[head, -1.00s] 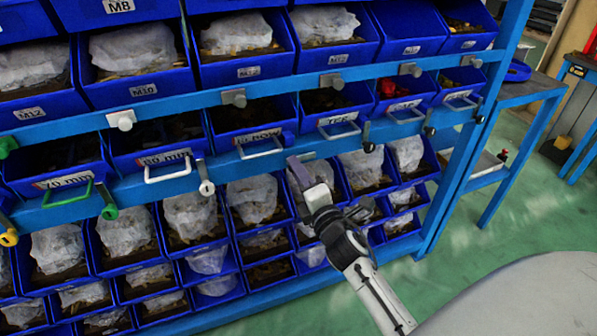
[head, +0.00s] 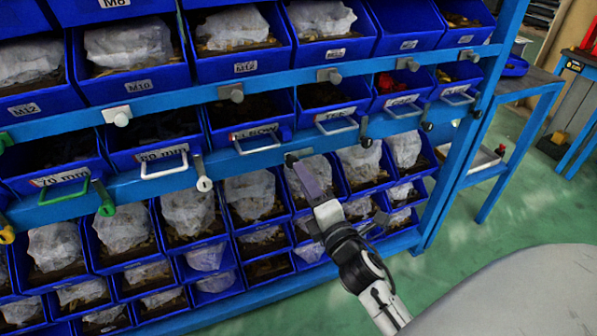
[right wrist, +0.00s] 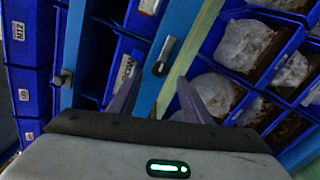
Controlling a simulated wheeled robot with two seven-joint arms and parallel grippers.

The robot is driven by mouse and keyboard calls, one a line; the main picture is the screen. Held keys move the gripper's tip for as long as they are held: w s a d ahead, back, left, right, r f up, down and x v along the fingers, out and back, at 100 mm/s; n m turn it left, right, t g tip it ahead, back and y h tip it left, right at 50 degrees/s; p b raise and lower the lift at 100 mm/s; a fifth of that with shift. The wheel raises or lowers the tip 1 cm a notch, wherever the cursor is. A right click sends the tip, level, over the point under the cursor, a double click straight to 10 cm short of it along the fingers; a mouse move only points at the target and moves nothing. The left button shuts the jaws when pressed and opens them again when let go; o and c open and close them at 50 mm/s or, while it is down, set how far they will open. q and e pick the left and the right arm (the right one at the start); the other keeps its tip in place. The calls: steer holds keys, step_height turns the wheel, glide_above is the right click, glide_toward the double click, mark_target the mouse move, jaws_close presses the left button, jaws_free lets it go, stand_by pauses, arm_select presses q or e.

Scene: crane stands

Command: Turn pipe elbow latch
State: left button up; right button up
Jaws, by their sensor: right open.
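The pipe elbow drawer (head: 222,140) is a blue bin with a partly readable label and a white bar handle. It looks closed in the row above the blue rail. Its latch (head: 291,159) is a small dark knob on the rail, right of that handle. In the right wrist view the latch (right wrist: 158,68) appears grey and dark, ahead of and between the fingers. My right gripper (head: 308,174) is open, its fingertips close to the latch. I cannot tell whether they touch it. It also shows in the right wrist view (right wrist: 157,98). My left gripper is out of view.
Handles jut out above. Filled blue bins (head: 250,195) lie below. A side table (head: 530,83) stands at the right.

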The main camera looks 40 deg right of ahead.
steer(key=shift+v, duration=2.25)
steer(key=s+a+f+m+g+y, duration=0.3)
steer(key=s+a+f+m, duration=0.5)
steer(key=f, duration=0.4)
steer(key=s+a+f+m+g+y, duration=0.4)
steer(key=s+a+f+m, duration=0.4)
steer(key=f, duration=0.4)
steer(key=shift+s+a+g, duration=0.4)
steer(key=shift+s+g, duration=0.05)
steer(key=shift+g, duration=0.45)
